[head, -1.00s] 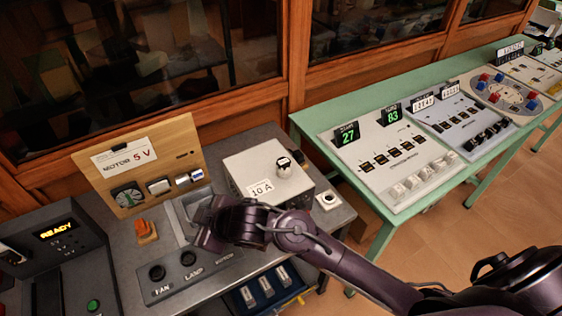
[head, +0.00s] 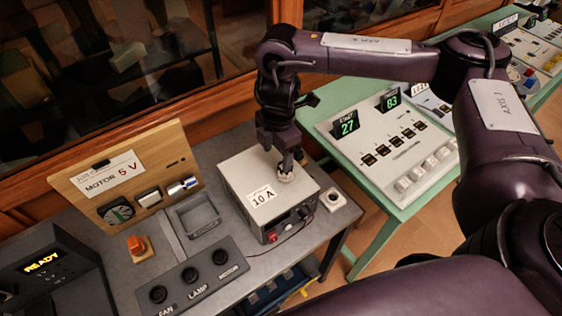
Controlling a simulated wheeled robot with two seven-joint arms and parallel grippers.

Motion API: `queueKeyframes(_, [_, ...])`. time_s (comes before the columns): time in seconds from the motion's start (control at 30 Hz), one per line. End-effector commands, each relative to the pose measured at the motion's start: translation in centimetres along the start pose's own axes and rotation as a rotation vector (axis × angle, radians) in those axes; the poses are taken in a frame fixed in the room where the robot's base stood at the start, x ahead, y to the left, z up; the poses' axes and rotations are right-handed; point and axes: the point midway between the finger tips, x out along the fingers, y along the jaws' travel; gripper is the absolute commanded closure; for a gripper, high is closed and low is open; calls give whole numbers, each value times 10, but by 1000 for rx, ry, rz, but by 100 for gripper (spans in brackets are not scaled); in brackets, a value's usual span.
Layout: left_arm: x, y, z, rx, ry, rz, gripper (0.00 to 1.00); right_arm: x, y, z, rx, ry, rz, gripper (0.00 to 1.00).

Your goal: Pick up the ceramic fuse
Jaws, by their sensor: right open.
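A small whitish piece with a dark top, which looks like the ceramic fuse (head: 286,175), stands on top of the grey box labelled 10 A (head: 243,172). My right gripper (head: 286,163) points down over it from above. The right gripper is open. My left gripper is not in view.
A panel with FAN, LAMP and a third round socket (head: 191,276) lies in front, with an empty grey tray (head: 194,216) behind it. A wooden board labelled MOTOR 5 V (head: 128,178) stands at left. A green table (head: 393,213) with switch panels is at right.

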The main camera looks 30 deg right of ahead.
Motion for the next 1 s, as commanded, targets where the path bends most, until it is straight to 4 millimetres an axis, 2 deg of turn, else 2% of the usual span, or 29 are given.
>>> queueKeyframes(0.07, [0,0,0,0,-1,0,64,-6,-2,12,27,-19,-16,39])
queueKeyframes(0.17, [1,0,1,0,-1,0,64,-3,-4,17,39,-24,-26,39])
queueKeyframes(0.47, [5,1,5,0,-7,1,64,24,-5,19,37,-22,-26,39])
queueKeyframes(0.8, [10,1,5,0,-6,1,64,65,-6,25,35,-22,-25,39])
queueKeyframes(1.0, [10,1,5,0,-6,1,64,69,-6,25,35,-23,-22,39])
